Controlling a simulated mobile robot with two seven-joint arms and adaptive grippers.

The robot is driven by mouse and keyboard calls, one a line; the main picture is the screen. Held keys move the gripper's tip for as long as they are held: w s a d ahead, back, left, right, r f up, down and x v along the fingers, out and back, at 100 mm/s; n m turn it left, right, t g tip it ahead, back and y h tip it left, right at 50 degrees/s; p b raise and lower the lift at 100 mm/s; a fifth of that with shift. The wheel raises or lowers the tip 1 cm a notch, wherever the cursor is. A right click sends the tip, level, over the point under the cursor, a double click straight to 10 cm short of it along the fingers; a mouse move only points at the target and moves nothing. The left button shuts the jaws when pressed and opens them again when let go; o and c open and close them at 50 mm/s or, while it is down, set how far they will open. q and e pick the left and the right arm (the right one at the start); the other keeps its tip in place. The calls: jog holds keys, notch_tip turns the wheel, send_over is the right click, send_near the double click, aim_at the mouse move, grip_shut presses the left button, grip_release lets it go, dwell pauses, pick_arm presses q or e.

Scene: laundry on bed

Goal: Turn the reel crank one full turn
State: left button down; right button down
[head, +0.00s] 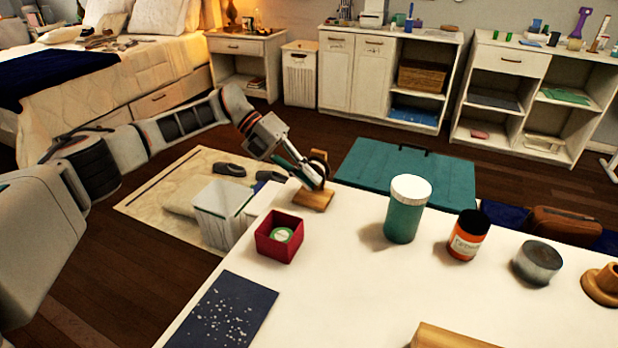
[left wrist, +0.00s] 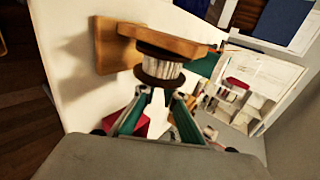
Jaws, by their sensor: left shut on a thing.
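The reel (head: 319,160) stands on a wooden base (head: 313,198) at the far left corner of the white table. In the left wrist view, the spool (left wrist: 160,70) has dark flanges and pale line around its middle, beside a wooden support (left wrist: 168,38). My left gripper (head: 314,179) reaches in from the left, with its fingers at the reel. In the left wrist view, the fingertips (left wrist: 162,94) close in at the near flange. The crank is hard to make out between the fingers. My right gripper is out of view.
Near the reel are a red box (head: 279,238) with a green-topped item inside, a teal jar (head: 408,210) with a white lid, and an orange bottle (head: 467,236). A dark blue mat (head: 222,312) lies at the front left. The table's middle is clear.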

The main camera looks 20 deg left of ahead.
pick_arm(q)
jog(key=c, duration=2.1)
grip_release()
jog(key=v, duration=1.2)
